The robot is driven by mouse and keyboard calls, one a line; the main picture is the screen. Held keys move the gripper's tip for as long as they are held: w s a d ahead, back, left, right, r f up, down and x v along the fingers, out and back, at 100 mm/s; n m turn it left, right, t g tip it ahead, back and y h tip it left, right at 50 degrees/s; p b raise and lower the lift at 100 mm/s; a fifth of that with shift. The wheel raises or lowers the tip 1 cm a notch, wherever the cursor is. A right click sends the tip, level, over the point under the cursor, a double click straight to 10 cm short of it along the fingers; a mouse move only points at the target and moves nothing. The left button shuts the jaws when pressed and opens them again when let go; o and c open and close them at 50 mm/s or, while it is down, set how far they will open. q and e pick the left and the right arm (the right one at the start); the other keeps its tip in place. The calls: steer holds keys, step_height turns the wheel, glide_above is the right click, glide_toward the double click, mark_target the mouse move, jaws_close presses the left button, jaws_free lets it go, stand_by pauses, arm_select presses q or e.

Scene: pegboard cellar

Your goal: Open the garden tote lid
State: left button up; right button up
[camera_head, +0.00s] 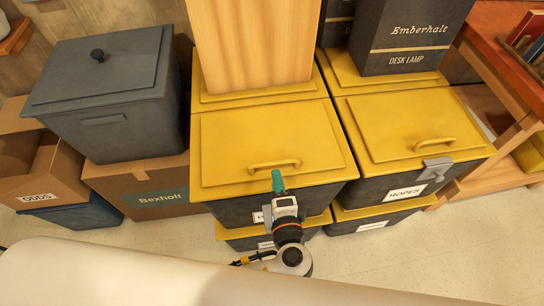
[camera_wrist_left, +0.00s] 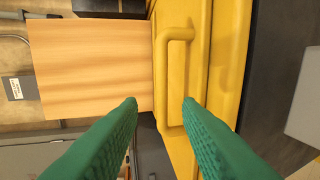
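A dark tote with a yellow lid (camera_head: 235,140) stands in the middle, its lid shut flat. A yellow bar handle (camera_head: 274,164) rises near the lid's front edge; the handle also shows in the left wrist view (camera_wrist_left: 166,80). The tote's front label is mostly hidden behind my arm, so I cannot read it. My left gripper (camera_head: 278,181) is at the lid's front edge, just before the handle. In the left wrist view its green fingers (camera_wrist_left: 160,104) are apart, with the handle ahead between their tips and not gripped. My right gripper is not in view.
A yellow-lidded tote labelled ROPES (camera_head: 410,125) stands close on the right, a Desk Lamp box (camera_head: 410,40) behind it. A tall wooden block (camera_head: 250,45) stands behind the middle lid. A grey lidded bin (camera_head: 105,90) is at left. Floor at lower right is clear.

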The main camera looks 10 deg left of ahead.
mark_target(273, 163)
arm_select(q)
steer(key=x, duration=0.7)
steer(key=shift+w+a, duration=0.15)
steer(key=shift+w, duration=0.15)
jaws_close()
